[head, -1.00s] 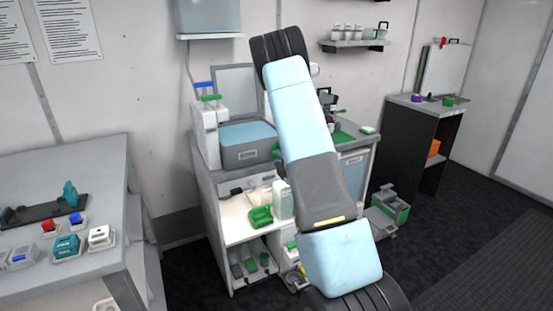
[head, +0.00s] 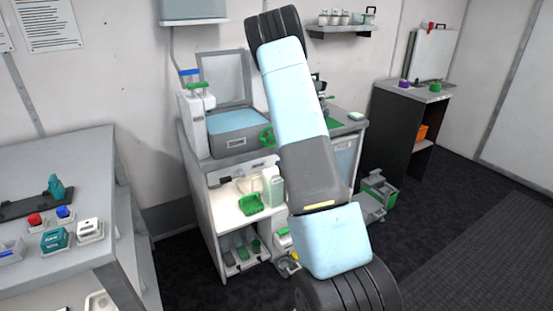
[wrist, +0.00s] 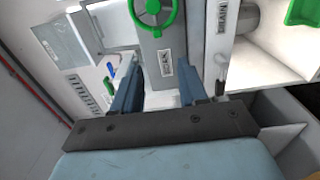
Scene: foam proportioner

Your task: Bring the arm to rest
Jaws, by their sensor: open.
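My arm (head: 300,110) stretches up across the middle of the head view, in front of the grey workstation (head: 215,190). My gripper's jaws are hidden in the head view. In the wrist view my gripper (wrist: 158,88) shows two blue-grey fingers set apart, with nothing held between them. Beyond the fingers are a grey panel with a small label and a green handwheel (wrist: 153,12). The fingers appear apart from the handwheel.
The workstation carries a blue-topped basin (head: 235,122) and a green tray (head: 251,204) on its shelf. A grey table (head: 60,170) with small coloured items stands left. A dark cabinet (head: 405,130) stands right. The dark floor (head: 460,240) at right is clear.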

